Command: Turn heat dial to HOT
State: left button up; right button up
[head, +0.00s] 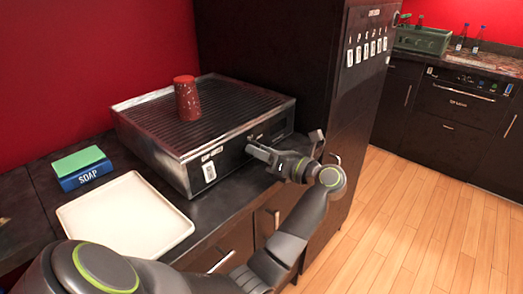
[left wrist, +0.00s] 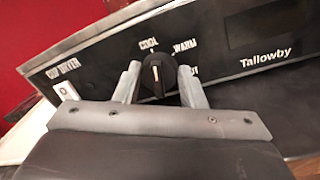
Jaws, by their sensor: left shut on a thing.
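The cup dryer (head: 180,150) is a wide metal box with a ribbed top, standing on the dark counter. In the left wrist view, its black front panel (left wrist: 95,62) reads CUP DRYER, COOL and WARM; a third label, ending in OT, is partly hidden by a finger. The black heat dial (left wrist: 157,74) has a white line on its face. My left gripper (left wrist: 159,72) has a finger on each side of the dial and is shut on it. In the head view, the left gripper (head: 258,151) is at the dryer's front, and it hides the dial.
A red speckled cup (head: 188,98) stands on the dryer's top. A white switch (head: 209,171) is left of the dial. A cream tray (head: 126,216) and a blue soap box with a green top (head: 83,167) are on the counter. A tall dark cabinet (head: 345,95) stands to the right.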

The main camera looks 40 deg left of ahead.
jog(key=shift+w, duration=0.1)
pick_arm(q)
jog(key=o, duration=1)
pick_arm(e)
jog(key=shift+w, duration=0.3)
pick_arm(q)
jog(key=shift+d+f, duration=0.1)
jog(key=shift+d, duration=0.25)
jog(key=shift+d+f+b, duration=0.1)
jog(key=shift+d+b, duration=3.3)
jog(key=shift+d, duration=4.95)
pick_arm(e)
jog(key=shift+w+a, duration=0.2)
jog(key=shift+w, duration=1.2)
jog(key=shift+w+a, duration=0.2)
jog(key=shift+w, duration=1.2)
